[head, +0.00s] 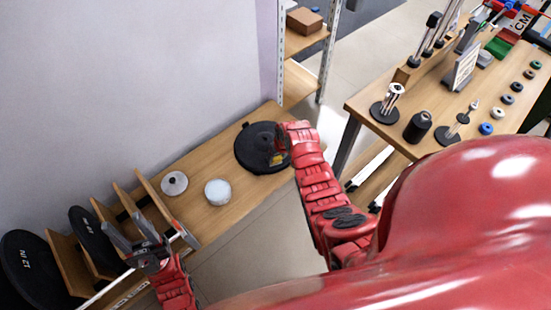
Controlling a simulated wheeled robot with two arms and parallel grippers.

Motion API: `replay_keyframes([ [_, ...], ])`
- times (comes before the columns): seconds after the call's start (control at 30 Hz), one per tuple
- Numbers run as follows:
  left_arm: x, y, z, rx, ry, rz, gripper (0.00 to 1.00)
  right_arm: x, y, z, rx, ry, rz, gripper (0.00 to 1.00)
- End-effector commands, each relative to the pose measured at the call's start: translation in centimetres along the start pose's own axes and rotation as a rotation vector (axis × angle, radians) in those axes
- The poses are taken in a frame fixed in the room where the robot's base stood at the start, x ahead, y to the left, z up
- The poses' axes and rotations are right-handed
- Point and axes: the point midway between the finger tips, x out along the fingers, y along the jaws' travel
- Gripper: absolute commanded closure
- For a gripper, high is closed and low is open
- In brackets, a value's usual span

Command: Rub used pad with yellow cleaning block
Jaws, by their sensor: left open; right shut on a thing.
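A round black pad (250,151) lies flat on the wooden bench. My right gripper (280,148) is over the pad's right part and is shut on the yellow cleaning block (277,160). Only a small yellow patch of the block shows, low at the pad's surface; whether it touches the pad I cannot tell. My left gripper (126,230) is open at the lower left, beside the rack and well away from the pad. Its fingers point up and to the left.
A white round tub (217,192) and a grey disc with a dark knob (174,183) stand left of the pad. A wooden rack (152,196) holds black discs (97,240). A second table (437,90) with tools and small rings is at right.

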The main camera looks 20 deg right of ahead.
Motion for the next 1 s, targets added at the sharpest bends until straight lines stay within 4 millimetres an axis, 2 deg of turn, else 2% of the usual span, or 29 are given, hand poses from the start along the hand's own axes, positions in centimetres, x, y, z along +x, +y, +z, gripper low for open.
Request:
replay_keyframes([
  [0.23,-1.5,0.1,0.2,0.0,0.0,0.0,0.5,0.1,2.3,-0.8,0.002,0.003,0.001,0.88],
  [0.47,-1.8,0.1,0.3,0.0,0.0,0.0,0.5,-0.1,3.2,-1.1,0.001,0.002,0.0,0.88],
  [0.8,-4.1,0.2,0.7,0.0,0.0,0.0,0.5,0.5,6.1,-1.7,0.005,-0.002,0.003,0.88],
  [1.0,-4.0,0.2,0.7,0.0,0.0,0.0,0.5,-0.1,6.6,-2.0,0.002,-0.001,0.002,0.88],
])
